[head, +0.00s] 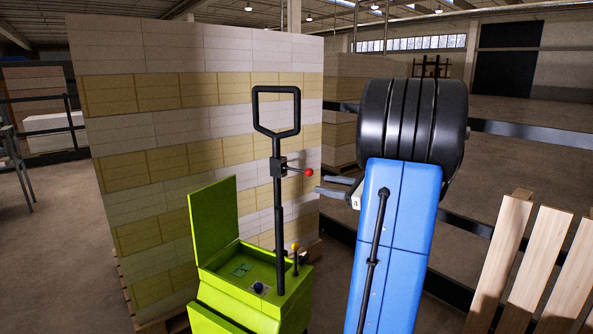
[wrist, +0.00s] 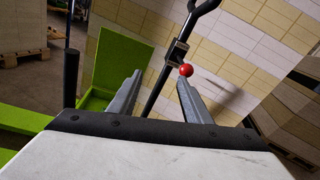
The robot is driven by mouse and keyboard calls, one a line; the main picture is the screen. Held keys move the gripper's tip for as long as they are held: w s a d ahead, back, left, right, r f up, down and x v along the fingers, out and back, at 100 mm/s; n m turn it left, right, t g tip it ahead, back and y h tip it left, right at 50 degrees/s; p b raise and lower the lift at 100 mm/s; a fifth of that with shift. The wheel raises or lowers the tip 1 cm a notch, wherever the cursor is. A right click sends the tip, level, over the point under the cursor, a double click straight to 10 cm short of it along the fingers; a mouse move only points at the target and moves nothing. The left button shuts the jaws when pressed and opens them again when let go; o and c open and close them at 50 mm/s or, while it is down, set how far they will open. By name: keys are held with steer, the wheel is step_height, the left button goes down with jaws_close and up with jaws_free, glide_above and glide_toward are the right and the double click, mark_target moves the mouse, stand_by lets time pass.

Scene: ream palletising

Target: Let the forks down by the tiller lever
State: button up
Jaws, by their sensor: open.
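The tiller (head: 278,190) is a black post with a loop handle, standing upright on a green pallet truck (head: 250,310). Its lever (head: 297,171) is a short rod ending in a red ball (head: 309,172), pointing right from a black block on the post. My gripper (head: 318,185) is open and empty, just right of and slightly below the red ball. In the wrist view, the red ball (wrist: 186,70) shows beyond the fingertips, nearer the right finger, with the tiller behind it. I see no contact between finger and ball.
A tall stack of white and yellow reams (head: 200,130) stands behind the truck. The truck's green lid (head: 213,222) is raised, and a short yellow-knobbed stick (head: 295,247) rises from its body. Wooden slats (head: 530,270) stand at the right. A dark rail (head: 530,134) runs behind my arm.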

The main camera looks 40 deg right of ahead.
steer(key=m+t+h, duration=0.1)
steer(key=m, duration=0.1)
glide_toward(301, 170)
steer(key=w, duration=0.7)
steer(key=w+a, duration=0.1)
steer(key=w, duration=0.2)
steer(key=shift+w+f, duration=0.2)
steer(key=shift+w, duration=0.2)
steer(key=shift+c, duration=0.2)
steer(key=shift+h, duration=0.3)
jaws_close()
